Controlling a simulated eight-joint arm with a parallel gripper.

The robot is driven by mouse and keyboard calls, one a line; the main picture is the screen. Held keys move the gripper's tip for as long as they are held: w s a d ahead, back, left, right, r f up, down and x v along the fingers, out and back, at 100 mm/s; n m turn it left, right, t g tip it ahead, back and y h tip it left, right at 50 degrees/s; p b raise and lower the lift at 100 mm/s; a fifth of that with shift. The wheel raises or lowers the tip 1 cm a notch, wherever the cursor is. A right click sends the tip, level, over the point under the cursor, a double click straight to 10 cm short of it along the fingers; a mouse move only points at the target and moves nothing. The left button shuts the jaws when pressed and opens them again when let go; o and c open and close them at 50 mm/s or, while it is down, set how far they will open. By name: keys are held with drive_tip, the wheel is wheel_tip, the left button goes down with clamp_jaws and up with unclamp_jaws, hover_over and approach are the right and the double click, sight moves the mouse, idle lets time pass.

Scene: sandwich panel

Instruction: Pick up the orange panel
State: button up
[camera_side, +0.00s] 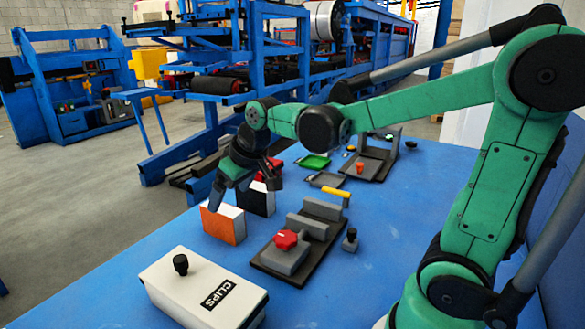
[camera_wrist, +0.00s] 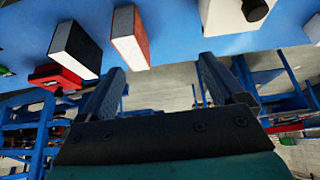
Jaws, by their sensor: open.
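The orange panel (camera_side: 223,226) is an upright block with an orange front face and white top and side, standing on the blue table. It also shows in the wrist view (camera_wrist: 129,40), top centre, beyond the finger tips. My gripper (camera_side: 244,196) is open and empty, with one finger just above and behind the orange panel's top in the side view. In the wrist view my two fingers (camera_wrist: 162,70) are spread apart, and the panel lies ahead, nearer the left finger. Whether a finger touches it is not clear.
A black and white panel (camera_side: 259,200) stands close behind the orange one, with a red-topped item past it. The white CLIPS box (camera_side: 203,287) is at the front. A grey fixture with a red knob (camera_side: 286,239) stands to the right. Open blue table lies between the panel and box.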

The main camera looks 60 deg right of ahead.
drive_tip(key=g, duration=0.1)
hover_over(222, 208)
drive_tip(key=s, duration=0.2)
wheel_tip(222, 208, down, 5)
drive_tip(key=shift+a+f, duration=0.1)
drive_tip(key=shift+w+f, duration=0.3)
drive_tip(key=shift+f, duration=0.25)
drive_tip(key=shift+x, duration=2.3)
drive_tip(key=shift+f, duration=0.3)
drive_tip(key=shift+c, duration=0.2)
clamp_jaws()
drive_tip(key=shift+r, duration=0.1)
